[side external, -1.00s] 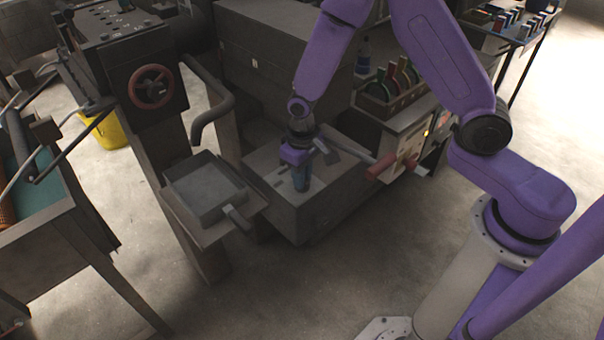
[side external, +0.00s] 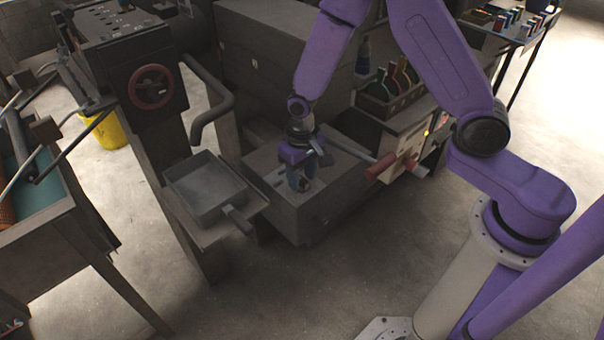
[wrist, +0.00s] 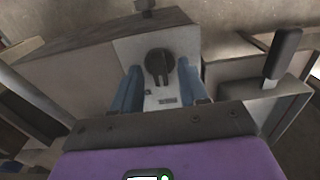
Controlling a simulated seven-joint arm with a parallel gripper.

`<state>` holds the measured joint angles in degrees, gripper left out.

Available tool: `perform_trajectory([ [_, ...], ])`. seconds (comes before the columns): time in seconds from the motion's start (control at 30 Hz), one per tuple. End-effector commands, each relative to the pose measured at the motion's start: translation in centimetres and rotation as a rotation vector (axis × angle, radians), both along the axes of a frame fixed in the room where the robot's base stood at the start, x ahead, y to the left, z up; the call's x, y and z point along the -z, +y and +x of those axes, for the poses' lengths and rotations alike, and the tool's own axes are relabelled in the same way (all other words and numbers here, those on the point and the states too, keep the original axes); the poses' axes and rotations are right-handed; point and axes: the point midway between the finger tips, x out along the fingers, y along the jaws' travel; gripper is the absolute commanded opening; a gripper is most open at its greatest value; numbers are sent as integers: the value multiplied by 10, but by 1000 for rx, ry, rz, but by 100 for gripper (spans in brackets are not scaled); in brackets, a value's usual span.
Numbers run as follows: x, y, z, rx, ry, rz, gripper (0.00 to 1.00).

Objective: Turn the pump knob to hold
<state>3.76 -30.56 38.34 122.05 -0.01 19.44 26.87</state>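The black round knob (wrist: 159,66) sits on a light plate (wrist: 165,98) with small dark marks in the wrist view. A raised bar runs across the knob's face, roughly along the picture's height. My gripper (wrist: 158,74) is open, with one blue finger on each side of the knob and visible gaps between. I cannot tell how far the fingertips are above the plate. In the side external view my gripper (side external: 299,183) points down over the grey box-shaped unit (side external: 300,215), and the knob is not clearly visible there.
A grey tray with a handle (side external: 205,190) stands to the left, below a bent pipe (side external: 212,110). A red handwheel (side external: 151,87) is further left. A black-gripped handle (wrist: 284,52) is at right in the wrist view.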

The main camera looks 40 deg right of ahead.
Motion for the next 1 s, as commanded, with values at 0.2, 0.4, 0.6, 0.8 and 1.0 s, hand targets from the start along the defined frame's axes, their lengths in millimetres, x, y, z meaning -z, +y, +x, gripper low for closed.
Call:
perform_trajectory([
  [0.2,1,0,0,-1,2,-1,43],
  [0.4,-7,0,0,-1,1,-1,43],
  [0.6,-34,1,0,-2,-3,2,43],
  [0.8,-69,0,1,-1,-4,2,43],
  [1.0,-108,1,1,-1,-5,2,43],
])
